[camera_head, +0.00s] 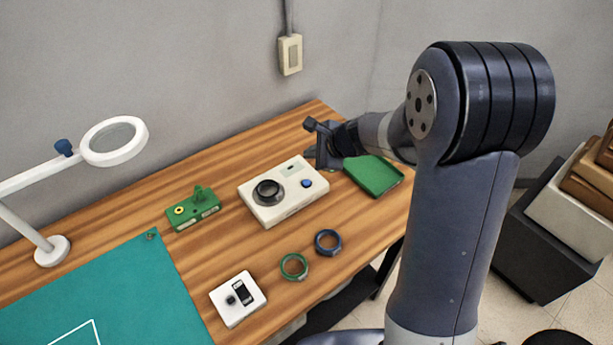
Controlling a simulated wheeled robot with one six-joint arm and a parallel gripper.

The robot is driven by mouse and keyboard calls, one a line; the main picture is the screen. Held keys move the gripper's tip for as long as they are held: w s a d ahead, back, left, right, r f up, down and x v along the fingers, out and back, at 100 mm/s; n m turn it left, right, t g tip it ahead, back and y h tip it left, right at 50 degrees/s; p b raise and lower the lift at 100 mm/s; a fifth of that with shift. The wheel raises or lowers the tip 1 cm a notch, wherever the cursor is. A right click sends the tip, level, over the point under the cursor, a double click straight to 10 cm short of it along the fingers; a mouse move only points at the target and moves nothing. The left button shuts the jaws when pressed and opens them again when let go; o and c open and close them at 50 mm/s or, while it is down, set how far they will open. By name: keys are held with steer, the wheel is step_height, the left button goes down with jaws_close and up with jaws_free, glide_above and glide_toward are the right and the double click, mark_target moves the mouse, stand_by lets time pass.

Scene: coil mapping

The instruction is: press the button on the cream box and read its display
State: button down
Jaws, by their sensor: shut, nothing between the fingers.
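The cream box (284,209) sits on the wooden table near its middle right. On its top are a round blue button (307,183), a small greenish display (291,170) and a black ring or coil (268,192) at its left. The display is too small to read. My gripper (312,153) is above the far right of the table, just behind the box's right end. It is shut and holds nothing. I cannot tell whether its fingertips touch the box, and they look apart from the blue button.
A green tray (373,177) lies right of the box under my arm. A green device (192,211) stands left. A green ring (294,267), a blue ring (328,242) and a white switch box (238,299) lie in front. A magnifier lamp (113,154) overhangs the left side near a teal mat (130,295).

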mark_target(310, 185)
steer(key=shift+w+a+r+y, duration=0.15)
steer(key=shift+w+r+y, duration=0.05)
steer(key=shift+r+y, duration=0.1)
steer(key=shift+f, duration=0.15)
step_height(310, 185, down, 9)
steer(key=b, duration=0.7)
steer(key=shift+r+b, duration=0.2)
steer(key=shift+b, duration=0.1)
steer(key=shift+f, duration=0.1)
stand_by(1.5)
steer(key=shift+f+b, duration=0.3)
steer(key=shift+b, duration=0.2)
steer(key=shift+f+b, duration=0.4)
stand_by(0.5)
stand_by(0.3)
steer(key=shift+r+p, duration=0.6)
steer(key=shift+r, duration=0.2)
steer(key=shift+r, duration=0.15)
